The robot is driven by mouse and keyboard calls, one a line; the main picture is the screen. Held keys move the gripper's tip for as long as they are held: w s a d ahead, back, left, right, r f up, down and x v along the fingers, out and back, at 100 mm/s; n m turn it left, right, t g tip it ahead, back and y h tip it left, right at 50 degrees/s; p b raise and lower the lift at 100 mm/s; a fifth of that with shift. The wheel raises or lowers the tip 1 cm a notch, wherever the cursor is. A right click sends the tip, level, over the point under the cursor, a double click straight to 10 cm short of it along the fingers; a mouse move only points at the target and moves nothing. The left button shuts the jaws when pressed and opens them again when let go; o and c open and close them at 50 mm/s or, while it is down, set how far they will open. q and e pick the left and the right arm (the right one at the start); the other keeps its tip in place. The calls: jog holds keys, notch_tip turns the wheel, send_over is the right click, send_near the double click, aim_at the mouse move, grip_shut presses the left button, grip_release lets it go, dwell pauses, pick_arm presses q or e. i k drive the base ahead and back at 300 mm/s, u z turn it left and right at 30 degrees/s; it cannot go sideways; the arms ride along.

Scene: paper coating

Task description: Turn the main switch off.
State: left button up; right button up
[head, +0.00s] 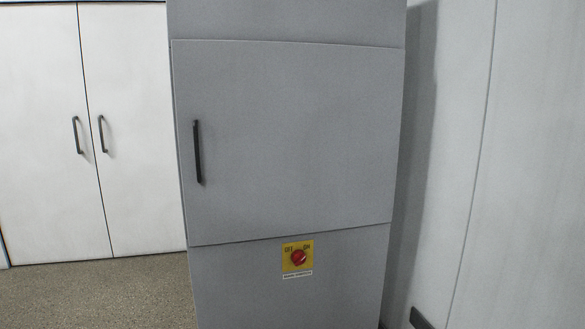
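The main switch (299,257) is a red rotary knob on a yellow plate (288,264). It sits low on the front of a tall grey cabinet (230,285), below the cabinet's door. The plate has "OFF" at its upper left and "ON" at its upper right. The knob looks turned toward the upper right, near "ON", but it is small and I cannot be sure. A small white label (298,274) is under the plate. Neither of my grippers is in view.
The grey cabinet's door (290,140) is shut, with a black vertical handle (198,152) on its left. White double doors (130,190) with dark handles stand at the left. A pale wall (520,150) is close on the right. Speckled floor (100,295) at lower left is clear.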

aim_at(298, 257)
jog(key=u, duration=0.85)
jog(key=i, duration=1.7)
jog(key=z, duration=0.5)
